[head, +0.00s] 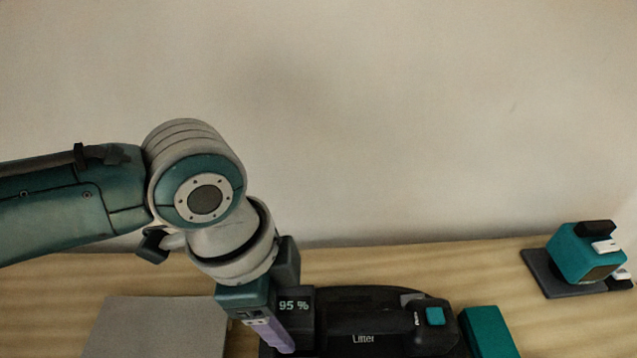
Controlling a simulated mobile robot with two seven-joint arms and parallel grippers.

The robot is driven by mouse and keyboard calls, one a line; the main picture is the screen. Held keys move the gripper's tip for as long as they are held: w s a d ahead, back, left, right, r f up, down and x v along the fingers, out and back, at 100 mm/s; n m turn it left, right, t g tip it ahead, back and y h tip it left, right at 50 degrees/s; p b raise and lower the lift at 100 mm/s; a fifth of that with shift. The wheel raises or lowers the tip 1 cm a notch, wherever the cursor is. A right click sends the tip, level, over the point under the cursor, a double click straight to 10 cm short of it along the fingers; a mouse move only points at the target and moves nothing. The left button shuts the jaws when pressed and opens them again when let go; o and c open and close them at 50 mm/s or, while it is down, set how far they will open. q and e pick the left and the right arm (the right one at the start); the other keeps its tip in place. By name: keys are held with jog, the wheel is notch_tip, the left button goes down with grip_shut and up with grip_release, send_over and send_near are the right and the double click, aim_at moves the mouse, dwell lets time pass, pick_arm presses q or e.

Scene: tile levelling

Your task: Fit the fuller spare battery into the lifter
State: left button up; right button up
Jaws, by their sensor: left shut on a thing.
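The lifter (385,325) is a dark tool lying along the front of the table, with the word "Lifter" on its body and a teal button on its right part. My left gripper (272,305) points down at the lifter's left end. It is shut on a dark battery (296,322) whose display reads "95 %". The battery is right beside the lifter's left end in the picture. I cannot tell whether it is seated there or only close to it. A purple strip shows at the gripper's lower end. My right gripper is out of view.
A teal block (488,332) stands just right of the lifter. At the far right, a teal device (583,254) with black and white parts on top sits on a dark base (545,276). A grey flat panel (155,328) lies at front left. The wooden table (470,265) is clear behind the lifter.

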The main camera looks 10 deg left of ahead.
pick_arm(q)
jog(key=shift+f+b, duration=1.25)
jog(key=shift+f, duration=0.45)
dwell(1.7)
jog(key=o, duration=1.5)
jog(key=shift+c, duration=0.2)
